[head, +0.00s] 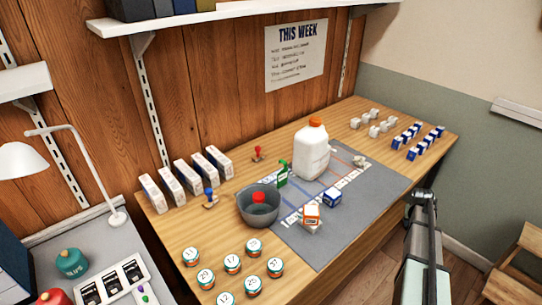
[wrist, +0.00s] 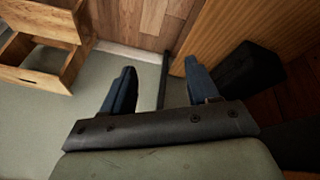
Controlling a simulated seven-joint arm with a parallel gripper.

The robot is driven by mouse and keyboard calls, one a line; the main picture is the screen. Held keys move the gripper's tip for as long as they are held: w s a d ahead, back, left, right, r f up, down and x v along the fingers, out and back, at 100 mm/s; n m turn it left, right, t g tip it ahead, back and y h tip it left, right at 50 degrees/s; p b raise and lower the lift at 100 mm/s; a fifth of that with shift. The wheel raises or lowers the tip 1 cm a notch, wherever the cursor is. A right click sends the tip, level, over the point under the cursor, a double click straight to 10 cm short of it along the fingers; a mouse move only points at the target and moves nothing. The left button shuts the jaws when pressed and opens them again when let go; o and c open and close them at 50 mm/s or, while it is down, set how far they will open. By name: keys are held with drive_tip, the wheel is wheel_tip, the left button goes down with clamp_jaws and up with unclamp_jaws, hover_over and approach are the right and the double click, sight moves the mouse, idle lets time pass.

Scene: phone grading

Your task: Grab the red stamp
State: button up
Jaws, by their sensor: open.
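The red stamp (head: 258,154) stands upright on the wooden table near its back edge, behind the grey pot and left of the white jug. A blue stamp (head: 210,198) stands left of the pot, and a green stamp (head: 282,174) stands between pot and jug. My gripper (wrist: 160,78) is open in the wrist view, with nothing between its two fingers. It is beyond the table's front right edge, far from the red stamp. The wrist view shows floor and wood but no stamp.
The grey pot (head: 272,217) holds a red item. The white jug (head: 312,155) with an orange cap stands on the grey mat (head: 375,188). White boxes (head: 187,180) line the back left, with several round tins (head: 232,262) in front. Small blue boxes (head: 415,150) stand at right.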

drive_tip(key=w+d+r+m+t+h, duration=0.15)
drive_tip(key=w+r, duration=0.25)
drive_tip(key=r, duration=0.6)
drive_tip(key=w+d+r+h, duration=0.15)
drive_tip(key=w+r, duration=0.35)
drive_tip(key=r, duration=0.5)
drive_tip(key=w+d+r+m+h, duration=0.1)
drive_tip(key=w+d+r, duration=0.25)
drive_tip(key=r, duration=0.65)
drive_tip(key=w+a+r+m+t, duration=0.1)
drive_tip(key=w+a+r, duration=0.3)
drive_tip(key=r, duration=0.5)
drive_tip(key=w+a+r+m, duration=0.1)
drive_tip(key=w+a+r, duration=0.3)
drive_tip(key=r, duration=0.6)
drive_tip(key=w+a+f+y, duration=0.1)
drive_tip(key=w+a, duration=0.4)
drive_tip(key=a, duration=0.7)
drive_tip(key=g+y, duration=0.6)
hover_over(258, 153)
drive_tip(key=shift+m+t, duration=0.25)
drive_tip(key=shift+m, duration=0.2)
drive_tip(key=f, duration=2.1)
drive_tip(key=shift+w+a+f, duration=0.1)
drive_tip(key=shift+w+f, duration=0.1)
drive_tip(key=shift+w, duration=0.1)
drive_tip(key=shift+f, duration=0.25)
wheel_tip(258, 153, down, 13)
drive_tip(key=shift+w, duration=0.15)
